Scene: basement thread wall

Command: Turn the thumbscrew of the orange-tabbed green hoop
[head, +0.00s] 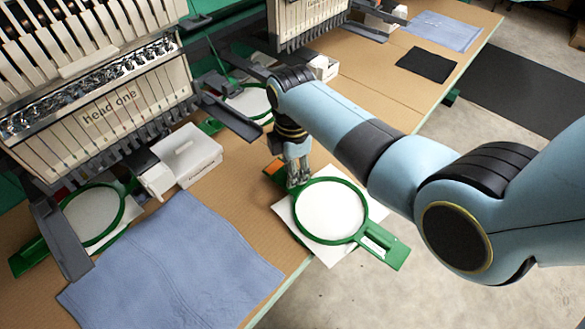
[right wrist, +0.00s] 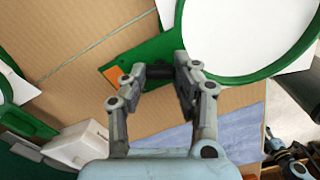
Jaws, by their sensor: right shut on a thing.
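The orange-tabbed green hoop (head: 382,246) lies at the table's front edge in the head view, with white fabric inside its ring. Its orange tab (head: 273,168) also shows in the right wrist view (right wrist: 112,74). My right gripper (head: 298,181) is down at the tab end of the hoop. In the right wrist view my right gripper (right wrist: 158,80) has its fingers on both sides of the dark thumbscrew (right wrist: 160,71) and is shut on it. The fingers partly hide the thumbscrew. My left gripper is not in view.
Another green hoop (head: 122,213) sits under the machine head (head: 110,105) at left, and a third (head: 266,108) sits behind my right arm. A blue cloth (head: 170,265) and a white box (head: 187,155) lie left of my gripper. Bare table shows between them.

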